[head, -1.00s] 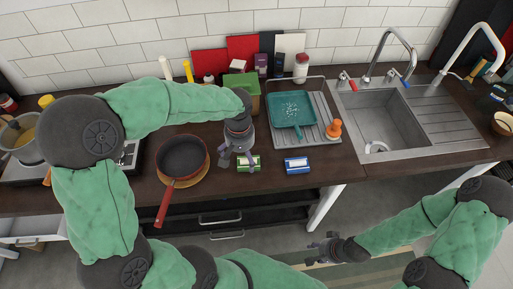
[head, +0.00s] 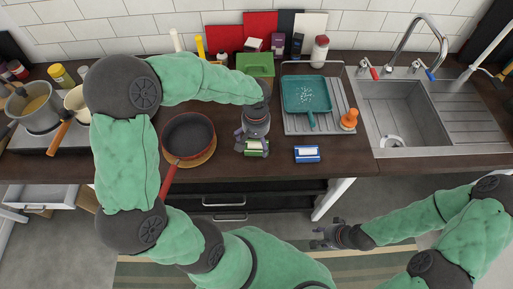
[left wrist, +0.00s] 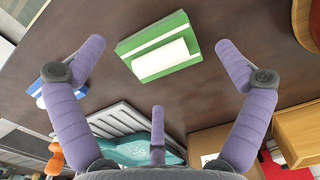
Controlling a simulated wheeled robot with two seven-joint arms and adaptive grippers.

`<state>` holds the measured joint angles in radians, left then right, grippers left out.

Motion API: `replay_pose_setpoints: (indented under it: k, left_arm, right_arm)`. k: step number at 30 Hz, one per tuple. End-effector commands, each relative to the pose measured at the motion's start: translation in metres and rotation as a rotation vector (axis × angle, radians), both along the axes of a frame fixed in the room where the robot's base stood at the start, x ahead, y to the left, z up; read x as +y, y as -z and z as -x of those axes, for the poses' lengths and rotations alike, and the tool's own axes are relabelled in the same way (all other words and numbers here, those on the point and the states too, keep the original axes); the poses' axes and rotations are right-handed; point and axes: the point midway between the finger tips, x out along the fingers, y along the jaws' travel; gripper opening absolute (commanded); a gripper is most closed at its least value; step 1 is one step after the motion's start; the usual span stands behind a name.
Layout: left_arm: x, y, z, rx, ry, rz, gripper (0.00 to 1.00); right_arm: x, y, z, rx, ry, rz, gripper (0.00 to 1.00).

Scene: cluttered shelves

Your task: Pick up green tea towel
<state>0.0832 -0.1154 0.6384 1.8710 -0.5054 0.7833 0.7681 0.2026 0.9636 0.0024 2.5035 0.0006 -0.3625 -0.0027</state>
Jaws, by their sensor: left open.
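The green tea towel is a small folded green bundle with a white band, lying on the dark counter (head: 330,167). In the left wrist view the towel (left wrist: 160,48) lies beyond my left gripper, in line with the gap between its fingertips. In the head view my left gripper (head: 254,142) is over the towel and hides part of it. The left fingers are spread, with nothing between them. My right gripper (head: 322,238) hangs low in front of the counter, away from the towel; its finger opening is too small to judge.
A blue and white folded towel (head: 307,154) lies just right of the green one. A red-rimmed pan (head: 188,136) stands to the left. A drying rack (head: 347,108) with a teal pan (head: 307,92) and an orange brush (head: 349,119) is behind right. A green box (head: 256,64) stands behind.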

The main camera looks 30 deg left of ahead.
Motion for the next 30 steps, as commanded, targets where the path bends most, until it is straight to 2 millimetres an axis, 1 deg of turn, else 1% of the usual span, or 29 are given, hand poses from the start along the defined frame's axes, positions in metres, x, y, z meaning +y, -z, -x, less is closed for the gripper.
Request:
replay_pose_setpoints:
  k: [1,3,6,13,14,15,17,18,20,30]
  left_arm:
    - [0.000,0.011,-0.002,0.002,0.000,0.000,1.00]
    - [0.000,0.022,-0.002,0.004,0.000,0.001,1.00]
    - [0.000,0.031,-0.002,0.002,0.000,0.000,1.00]
    - [0.000,0.032,-0.003,0.000,0.000,0.000,1.00]
    - [0.000,0.032,-0.003,0.000,0.000,0.000,0.97]
    - [0.000,0.032,-0.003,0.000,0.000,0.000,0.86]
    - [0.000,0.032,-0.003,0.000,0.000,0.000,0.69]
    - [0.000,0.032,-0.003,0.001,0.000,0.000,0.58]
    - [0.000,0.032,-0.003,0.001,0.000,0.000,0.42]
    - [0.000,0.032,-0.002,0.002,0.000,0.001,0.41]
  right_arm:
    - [0.000,0.007,0.000,0.000,0.000,0.000,0.40]
    - [0.000,0.011,0.000,0.000,0.000,0.000,0.40]
    - [0.000,0.014,0.000,0.000,0.000,0.000,0.40]
    - [0.000,0.013,0.000,0.000,0.000,0.000,0.40]
    - [0.000,0.013,0.000,0.000,0.000,0.000,0.40]
    - [0.000,0.013,0.000,0.000,0.000,0.000,0.40]
    - [0.000,0.013,0.000,0.000,0.000,0.000,0.40]
    - [0.000,0.013,0.000,0.000,0.000,0.000,0.40]
    - [0.000,0.013,0.000,0.000,0.000,0.000,0.40]
    - [0.000,0.013,0.000,0.000,0.000,0.000,0.40]
